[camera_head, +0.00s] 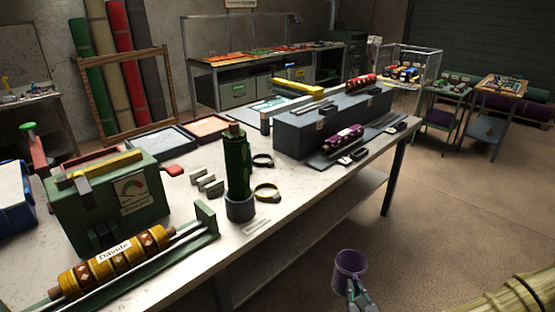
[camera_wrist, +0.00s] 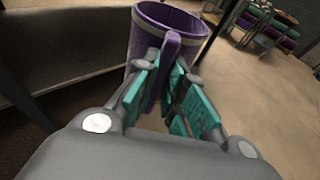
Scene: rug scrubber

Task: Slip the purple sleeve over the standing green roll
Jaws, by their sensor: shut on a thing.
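The purple sleeve (camera_head: 350,273) is an open hollow cylinder with a grey band near its rim. My gripper (camera_head: 357,291) is shut on it and holds it in the air beyond the table's front edge, over the floor. In the wrist view the sleeve (camera_wrist: 165,35) has a purple tab that sits between the teal finger pads of my gripper (camera_wrist: 172,85). The green roll (camera_head: 237,165) stands upright on the table in a grey round base (camera_head: 240,207), with a brown core end on top. The sleeve is apart from the roll, to its right and lower in the picture.
The table (camera_head: 285,225) carries a green machine (camera_head: 105,205) and a yellow patterned roll (camera_head: 112,261) left of the standing roll. Two ring clamps, one (camera_head: 267,192) close by, lie to its right. A long grey box (camera_head: 330,122) stands further back.

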